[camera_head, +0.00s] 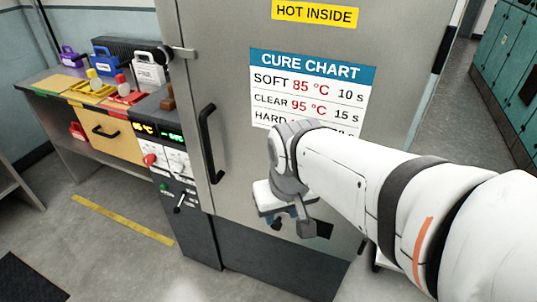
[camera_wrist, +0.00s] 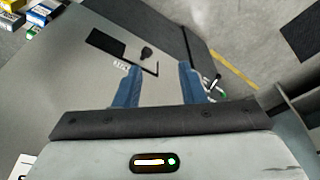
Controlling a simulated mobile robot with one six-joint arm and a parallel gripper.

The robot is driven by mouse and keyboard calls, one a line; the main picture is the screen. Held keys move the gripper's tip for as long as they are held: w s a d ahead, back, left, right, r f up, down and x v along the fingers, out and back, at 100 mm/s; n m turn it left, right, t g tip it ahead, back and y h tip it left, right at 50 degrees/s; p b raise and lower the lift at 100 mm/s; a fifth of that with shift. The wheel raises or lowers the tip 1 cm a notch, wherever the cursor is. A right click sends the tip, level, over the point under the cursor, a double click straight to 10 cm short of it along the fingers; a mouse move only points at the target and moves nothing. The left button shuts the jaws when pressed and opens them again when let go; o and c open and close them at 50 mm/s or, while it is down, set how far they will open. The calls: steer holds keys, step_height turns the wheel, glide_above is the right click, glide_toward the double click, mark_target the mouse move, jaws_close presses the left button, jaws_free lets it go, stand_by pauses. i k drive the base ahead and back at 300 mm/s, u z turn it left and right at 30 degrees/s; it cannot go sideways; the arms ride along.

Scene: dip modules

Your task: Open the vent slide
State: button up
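The vent slide shows in the wrist view as a small dark knob (camera_wrist: 147,52) on the grey front of the cabinet. A black rectangular opening (camera_wrist: 105,42) lies left of the knob, and a small label sits below it, too small to read. In the head view a dark rectangle (camera_head: 323,230) shows low on the cabinet front, partly hidden by my arm; the knob is not visible there. My gripper (camera_wrist: 160,68) is open and empty, its two blue fingers apart, with the knob between and beyond their tips in the picture. Contact cannot be seen. My gripper (camera_head: 283,222) hangs before the lower cabinet.
The cabinet door (camera_head: 225,100) has a black handle (camera_head: 208,145) and a cure chart (camera_head: 310,90). A control panel (camera_head: 172,165) stands left of it. A bench (camera_head: 75,80) with coloured carriers is farther left. A yellow line (camera_head: 120,218) crosses the clear floor.

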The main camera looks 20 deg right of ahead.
mark_target(280, 219)
steer(key=u, duration=1.75)
steer(key=k, duration=1.3)
steer(key=z, duration=0.65)
steer(key=i, duration=1)
steer(key=z, duration=0.1)
